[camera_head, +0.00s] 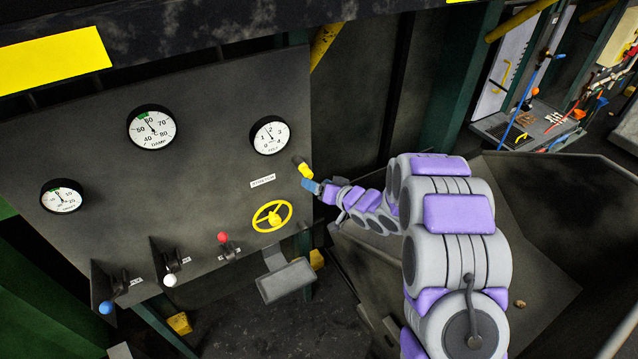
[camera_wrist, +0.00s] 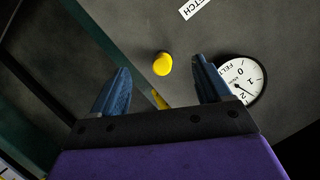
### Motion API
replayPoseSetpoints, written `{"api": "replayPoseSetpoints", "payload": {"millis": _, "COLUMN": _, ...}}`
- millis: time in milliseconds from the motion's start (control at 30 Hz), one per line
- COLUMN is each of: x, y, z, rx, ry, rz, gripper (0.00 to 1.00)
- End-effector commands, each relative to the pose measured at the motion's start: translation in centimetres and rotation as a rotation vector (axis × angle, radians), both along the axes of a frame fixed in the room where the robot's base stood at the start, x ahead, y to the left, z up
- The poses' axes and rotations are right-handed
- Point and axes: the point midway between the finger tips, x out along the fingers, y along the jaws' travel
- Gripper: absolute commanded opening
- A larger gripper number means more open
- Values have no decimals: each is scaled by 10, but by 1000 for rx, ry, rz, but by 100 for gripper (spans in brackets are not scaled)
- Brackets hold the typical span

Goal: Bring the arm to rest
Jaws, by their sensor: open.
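My gripper (camera_head: 313,186) is at the panel's right edge in the head view, with my arm reaching in from the lower right. In the wrist view my gripper's two blue fingers (camera_wrist: 161,66) are spread apart with nothing gripped. A yellow knob (camera_wrist: 162,63) shows in the gap between the fingertips in that view. In the head view the yellow knob (camera_head: 302,168) is just above and left of the fingers. I cannot tell whether they touch it.
The grey panel (camera_head: 200,200) carries three dials, a yellow handwheel (camera_head: 272,216), and levers with red (camera_head: 223,237), white (camera_head: 170,280) and blue (camera_head: 106,307) knobs. A large dark trough (camera_head: 550,215) lies right, behind my arm. A tool-covered bench (camera_head: 530,125) stands at far right.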

Motion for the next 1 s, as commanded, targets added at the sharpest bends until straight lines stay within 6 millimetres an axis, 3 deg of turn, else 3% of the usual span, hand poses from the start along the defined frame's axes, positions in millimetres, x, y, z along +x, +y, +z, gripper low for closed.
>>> {"api": "replayPoseSetpoints", "payload": {"millis": 333, "x": 2, "y": -9, "z": 0, "rx": -41, "ry": 2, "rz": -24, "gripper": 77}}
{"api": "replayPoseSetpoints", "payload": {"millis": 467, "x": 4, "y": -37, "z": 3, "rx": -156, "ry": 9, "rz": -98, "gripper": 77}}
{"api": "replayPoseSetpoints", "payload": {"millis": 567, "x": 0, "y": -69, "z": 6, "rx": -276, "ry": 37, "rz": -176, "gripper": 77}}
{"api": "replayPoseSetpoints", "payload": {"millis": 767, "x": -33, "y": -132, "z": 10, "rx": -490, "ry": 141, "rz": -314, "gripper": 77}}
{"api": "replayPoseSetpoints", "payload": {"millis": 867, "x": -60, "y": -160, "z": 12, "rx": -580, "ry": 212, "rz": -369, "gripper": 77}}
{"api": "replayPoseSetpoints", "payload": {"millis": 1000, "x": -110, "y": -193, "z": 12, "rx": -683, "ry": 332, "rz": -424, "gripper": 77}}
